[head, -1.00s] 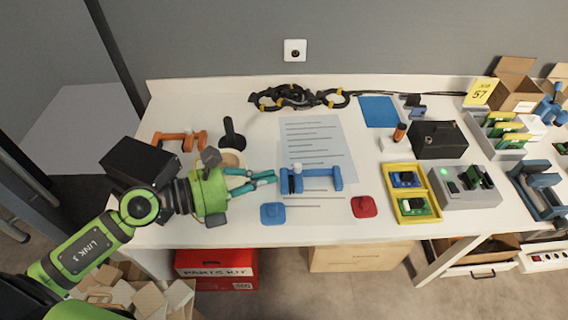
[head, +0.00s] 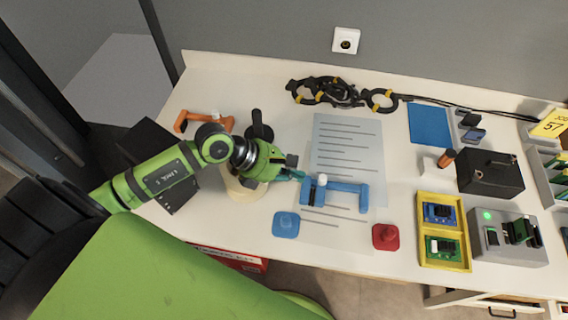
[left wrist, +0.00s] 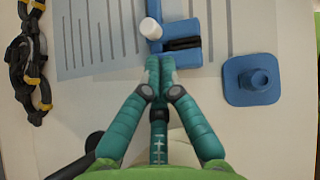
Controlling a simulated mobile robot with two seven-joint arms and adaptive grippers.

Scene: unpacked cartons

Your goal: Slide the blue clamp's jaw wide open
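The blue clamp (head: 346,187) lies on a printed sheet in the middle of the table in the head view. A jaw with a white knob (head: 322,180) is at its left end, and another jaw is at its right end. In the left wrist view part of the clamp (left wrist: 183,44) shows at the top, cut off by the frame edge. My left gripper (head: 299,175) is at the clamp's left end. In the left wrist view its teal fingertips (left wrist: 160,62) are together, right by the knobbed jaw; whether they touch it I cannot tell. My right gripper is out of view.
A blue knobbed block (head: 286,224) and a red one (head: 386,237) stand in front of the clamp. An orange clamp (head: 204,122) and a dark upright handle (head: 258,128) stand behind my left arm. Black cables (head: 335,92) lie behind; a yellow tray (head: 444,258) is at right.

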